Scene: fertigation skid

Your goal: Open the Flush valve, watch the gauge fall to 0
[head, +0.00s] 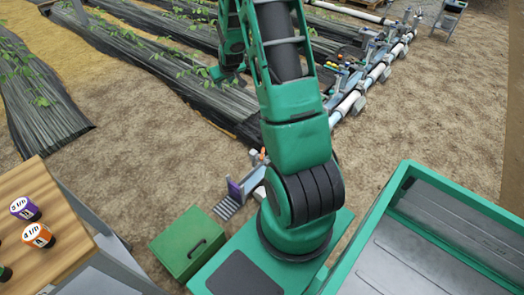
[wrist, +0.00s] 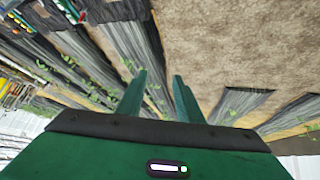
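A white pipe line (head: 375,73) with several small fittings runs along the ends of the plant rows at the upper right of the head view. The fittings are too small to tell which is the Flush valve, and I cannot make out a gauge or its reading. My gripper (wrist: 160,88) shows in the wrist view with its two green fingers apart and nothing between them. It points over bare soil and dark row covers, touching nothing that I can see. My arm hides part of the middle of the head view.
A green box (head: 187,243) stands on the ground. Covered plant rows (head: 150,50) lie behind. Bare soil (head: 425,110) is clear at the right.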

